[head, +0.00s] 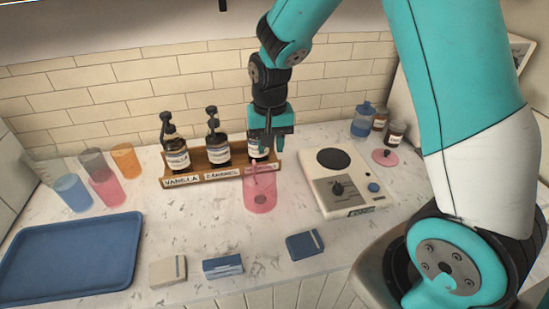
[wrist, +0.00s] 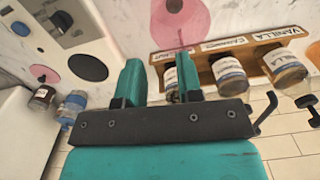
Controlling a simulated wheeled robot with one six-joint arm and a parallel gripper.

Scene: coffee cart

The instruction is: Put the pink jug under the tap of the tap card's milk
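In the wrist view a pink shape, likely the jug (wrist: 186,28), shows at the top, beyond the fingers. My gripper (head: 266,152) points down above and just behind the jug, in front of the third bottle, and partly hides that bottle. In the wrist view my gripper (wrist: 158,80) has its two fingers apart with nothing held between them. I see no tap or milk card that I can read.
A wooden rack (head: 215,174) holds three bottles, labelled vanilla and caramel, the third label partly hidden. A white scale-like machine (head: 350,192) stands right. Coloured cups (head: 107,188) and a blue tray (head: 75,250) are left. Small blocks (head: 222,267) line the front edge.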

